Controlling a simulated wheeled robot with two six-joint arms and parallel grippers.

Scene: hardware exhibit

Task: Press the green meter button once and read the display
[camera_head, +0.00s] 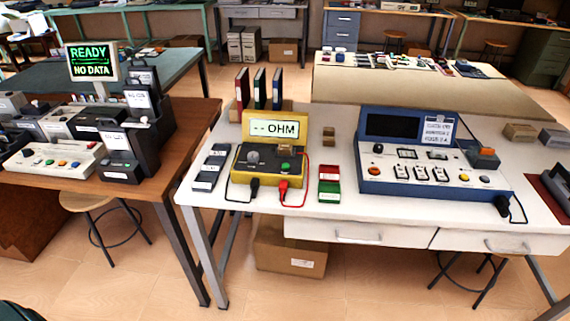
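The yellow meter (237,170) stands on the white table, left of its middle. Its raised display (274,129) reads "-- OHM" in dark characters on a pale greenish ground. The green meter button (285,166) is on the right of the meter's dark sloping front panel. A grey knob (253,157) is on the panel's left. A black plug (254,182) and a red plug (283,187) with leads are at the front edge. Neither of my grippers is in view.
The white table (345,216) also holds a blue-framed console (440,190), a red and green tray (329,184), a dark block (211,168) and three upright binders (260,89). A brown table (195,120) at the left holds other devices and a "READY NO DATA" screen (92,62).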

